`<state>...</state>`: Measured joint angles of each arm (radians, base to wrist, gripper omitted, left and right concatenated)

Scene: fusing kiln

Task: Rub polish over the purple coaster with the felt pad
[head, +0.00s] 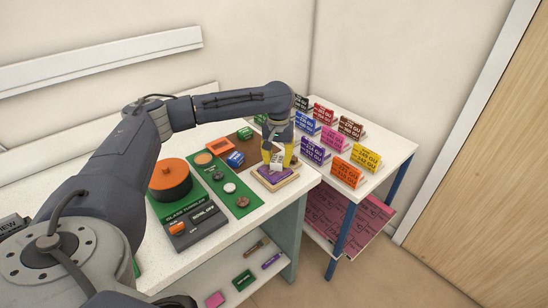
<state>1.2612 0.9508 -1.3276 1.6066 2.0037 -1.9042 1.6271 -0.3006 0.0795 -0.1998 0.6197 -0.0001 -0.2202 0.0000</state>
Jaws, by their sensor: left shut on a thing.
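The purple coaster (269,178) lies in a pale wooden frame (277,188) near the right corner of the white worktable. My left arm reaches across from the left, and my left gripper (277,160) points down over the coaster. Its yellow fingers are shut on a small whitish block, which looks like the felt pad (276,167). The pad is at or just above the coaster; I cannot tell whether they touch. The pad and fingers hide the far part of the coaster. My right gripper is not in view.
Left of the frame, a green mat (228,186) holds several small round pieces. An orange-topped round grinder (171,177) stands farther left. Small coloured boxes (236,159) sit behind the mat. A side table (389,146) on the right carries several coloured sample cards.

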